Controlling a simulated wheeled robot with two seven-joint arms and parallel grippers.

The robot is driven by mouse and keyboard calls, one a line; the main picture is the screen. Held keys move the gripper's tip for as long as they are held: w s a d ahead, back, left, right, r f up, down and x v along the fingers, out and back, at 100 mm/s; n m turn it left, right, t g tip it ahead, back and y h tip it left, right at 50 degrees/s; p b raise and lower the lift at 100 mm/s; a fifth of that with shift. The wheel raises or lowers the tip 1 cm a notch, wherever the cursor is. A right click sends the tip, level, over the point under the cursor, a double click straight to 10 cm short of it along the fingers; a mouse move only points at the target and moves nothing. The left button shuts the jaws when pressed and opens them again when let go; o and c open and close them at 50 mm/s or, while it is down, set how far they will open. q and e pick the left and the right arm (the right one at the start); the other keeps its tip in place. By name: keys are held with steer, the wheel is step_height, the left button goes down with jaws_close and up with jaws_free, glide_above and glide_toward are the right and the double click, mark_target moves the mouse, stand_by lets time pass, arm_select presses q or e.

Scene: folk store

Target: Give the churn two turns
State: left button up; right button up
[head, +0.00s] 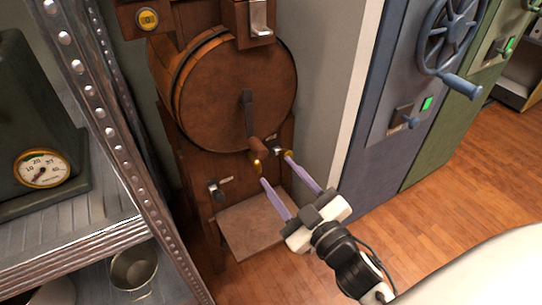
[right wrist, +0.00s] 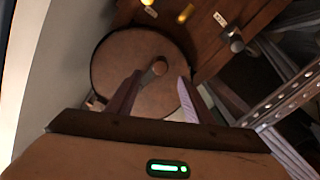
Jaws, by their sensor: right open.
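The churn (head: 225,95) is a brown wooden drum lying on its side in a wooden frame. Its round front face also shows in the right wrist view (right wrist: 115,70). A dark crank arm (head: 247,108) hangs down from the middle of the face. A wooden handle (head: 256,152) with a brass tip sits at its lower end. My right gripper (head: 275,168) is open and empty, its pale purple fingers just below and right of the handle. In the right wrist view, a round brown end, apparently the handle (right wrist: 158,68), appears between the fingers; contact cannot be told. My left gripper is not in view.
A small wooden shelf (head: 250,222) juts out below the drum. A yellow-ringed counter (head: 148,18) is above it. A metal rack (head: 75,235) stands close on the left. A blue cabinet with a handwheel (head: 447,35) stands right. Open wooden floor (head: 440,215) lies in front.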

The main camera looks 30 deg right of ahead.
mark_target(263, 155)
steer(key=w, duration=0.5)
steer(key=w+b, duration=0.1)
steer(key=w, duration=0.4)
steer(key=shift+w+a+f, duration=0.1)
steer(key=shift+a, duration=0.1)
steer(key=shift+w, duration=0.1)
steer(key=c, duration=0.9)
